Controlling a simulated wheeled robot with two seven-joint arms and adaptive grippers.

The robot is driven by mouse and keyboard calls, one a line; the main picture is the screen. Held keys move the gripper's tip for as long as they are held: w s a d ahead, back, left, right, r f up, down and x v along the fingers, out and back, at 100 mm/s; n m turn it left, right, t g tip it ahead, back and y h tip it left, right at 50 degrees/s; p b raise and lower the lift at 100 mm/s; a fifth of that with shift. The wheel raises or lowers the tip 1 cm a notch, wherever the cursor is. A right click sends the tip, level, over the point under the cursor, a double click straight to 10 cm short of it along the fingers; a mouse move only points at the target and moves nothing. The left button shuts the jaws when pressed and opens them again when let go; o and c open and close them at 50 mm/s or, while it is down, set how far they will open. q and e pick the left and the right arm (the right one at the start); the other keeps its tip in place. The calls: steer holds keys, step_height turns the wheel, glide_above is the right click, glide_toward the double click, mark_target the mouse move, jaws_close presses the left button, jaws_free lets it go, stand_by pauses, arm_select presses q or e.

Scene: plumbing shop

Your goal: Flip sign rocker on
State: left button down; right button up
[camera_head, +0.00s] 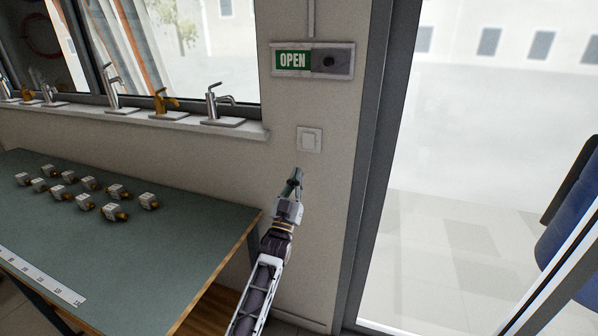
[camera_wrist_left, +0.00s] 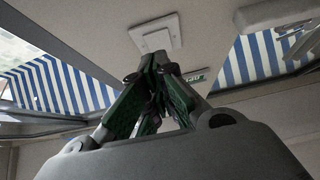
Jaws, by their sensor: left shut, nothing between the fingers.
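The sign rocker (camera_head: 309,140) is a white square wall switch below the OPEN sign (camera_head: 292,60). In the left wrist view the rocker (camera_wrist_left: 156,39) shows just beyond my fingertips. My left gripper (camera_head: 297,172) is shut and empty, pointing up just below and slightly left of the rocker in the head view. In the left wrist view the left gripper (camera_wrist_left: 160,62) has its fingertips together near the plate's lower edge; I cannot tell whether they touch it. The OPEN sign has a green panel with white letters and a grey part beside it. My right gripper is not in view.
A green-topped table (camera_head: 150,265) with several valve fittings (camera_head: 90,184) and a ruler strip (camera_head: 40,278) stands at the left. Several faucets line the window sill (camera_head: 180,122). A glass door (camera_head: 470,180) is at the right. The wall around the rocker is clear.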

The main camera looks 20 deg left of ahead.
arm_select(q)
steer(key=shift+w+f+b+v, duration=0.15)
steer(key=shift+f+v, duration=0.05)
steer(key=shift+v, duration=0.8)
steer(key=shift+w+f+b+v, duration=0.15)
steer(key=shift+f+v, duration=0.05)
steer(key=shift+v, duration=0.75)
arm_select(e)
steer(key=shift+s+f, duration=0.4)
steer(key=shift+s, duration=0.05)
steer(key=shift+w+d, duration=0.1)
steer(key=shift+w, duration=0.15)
